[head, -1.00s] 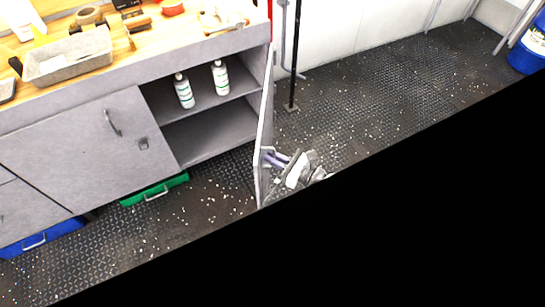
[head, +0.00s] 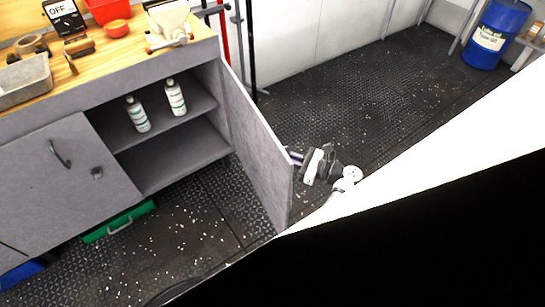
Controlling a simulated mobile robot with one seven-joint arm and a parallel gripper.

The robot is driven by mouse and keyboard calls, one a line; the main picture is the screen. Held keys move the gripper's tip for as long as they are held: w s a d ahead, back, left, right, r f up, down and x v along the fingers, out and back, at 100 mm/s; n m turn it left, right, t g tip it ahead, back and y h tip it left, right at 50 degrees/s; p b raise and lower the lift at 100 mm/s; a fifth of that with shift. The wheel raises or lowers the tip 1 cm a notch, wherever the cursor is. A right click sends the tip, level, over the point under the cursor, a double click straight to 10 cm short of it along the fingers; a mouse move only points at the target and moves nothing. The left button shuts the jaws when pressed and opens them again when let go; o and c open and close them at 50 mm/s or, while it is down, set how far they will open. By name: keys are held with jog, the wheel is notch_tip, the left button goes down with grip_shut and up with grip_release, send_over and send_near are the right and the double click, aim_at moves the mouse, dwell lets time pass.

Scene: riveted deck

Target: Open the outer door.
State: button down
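The grey outer door (head: 258,150) is the hinged door at the right end of the grey cabinet (head: 190,66). It stands wide open, with its inner face in view. My gripper (head: 295,156) is at the door's free edge, on its outer side. The two fingers reach toward the outer face, where the handle is hidden behind the panel. I cannot tell whether they are closed on it. Two white bottles (head: 138,114) (head: 175,97) stand on the shelf inside. The other cabinet door (head: 75,180), with a curved handle, is shut.
A green drawer-like box (head: 118,222) and a blue one (head: 22,276) sit under the cabinet. Poles (head: 250,50) stand beside the cabinet. A blue drum (head: 497,35) stands far right. The dark floor (head: 350,110) beyond the door is clear. White and black areas hide the lower right.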

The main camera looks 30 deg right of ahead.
jog(key=shift+w+d+b, duration=0.15)
jog(key=shift+d+b, duration=1.4)
jog(key=shift+d, duration=1.4)
jog(key=c, duration=1.6)
grip_release()
jog(key=b+v, duration=0.2)
jog(key=v, duration=1.1)
jog(key=shift+s+d, duration=0.2)
jog(key=shift+s, duration=0.15)
